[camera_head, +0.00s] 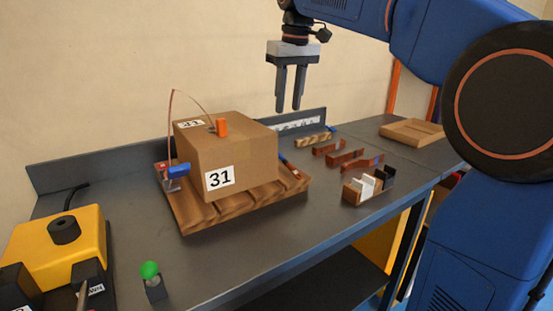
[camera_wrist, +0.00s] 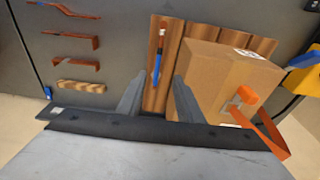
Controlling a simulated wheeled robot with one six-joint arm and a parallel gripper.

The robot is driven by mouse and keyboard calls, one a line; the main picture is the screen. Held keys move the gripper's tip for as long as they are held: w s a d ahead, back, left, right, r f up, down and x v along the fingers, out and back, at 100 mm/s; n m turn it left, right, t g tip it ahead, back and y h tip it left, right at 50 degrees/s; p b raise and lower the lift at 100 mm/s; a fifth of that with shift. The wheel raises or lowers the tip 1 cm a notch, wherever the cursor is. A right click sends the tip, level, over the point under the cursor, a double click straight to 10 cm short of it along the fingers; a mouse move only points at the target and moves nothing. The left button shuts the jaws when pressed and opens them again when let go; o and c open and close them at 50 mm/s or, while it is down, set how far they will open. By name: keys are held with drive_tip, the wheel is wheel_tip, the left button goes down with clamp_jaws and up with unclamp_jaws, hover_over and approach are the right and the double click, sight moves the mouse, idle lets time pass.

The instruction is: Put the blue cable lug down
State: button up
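A slim blue cable lug (camera_wrist: 157,70) with a copper-coloured end lies on a slat of the wooden pallet (camera_wrist: 174,42), beside the cardboard box, in the wrist view. In the head view only a small part of the lug (camera_head: 284,159) shows past the box's right side. My gripper (camera_head: 287,110) hangs high above the bench, pointing down, with nothing between its fingers. In the wrist view its two fingers (camera_wrist: 160,88) stand apart, with the lug seen between them farther down, not touched.
The cardboard box (camera_head: 235,145) marked 31 stands on the pallet, with an orange piece on top. Several copper strips (camera_head: 345,157) and a small holder (camera_head: 368,186) lie to the right. A shallow wooden tray (camera_head: 412,131) is farther right. A yellow machine (camera_head: 55,245) stands front left.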

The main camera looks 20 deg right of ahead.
sight(283, 157)
drive_tip(key=f, duration=0.5)
drive_tip(key=w+f, duration=0.1)
drive_tip(key=f, duration=0.4)
drive_tip(key=w+f, duration=0.1)
drive_tip(key=f, duration=0.5)
drive_tip(key=shift+w+a, duration=0.15)
drive_tip(key=shift+a, duration=0.05)
clamp_jaws()
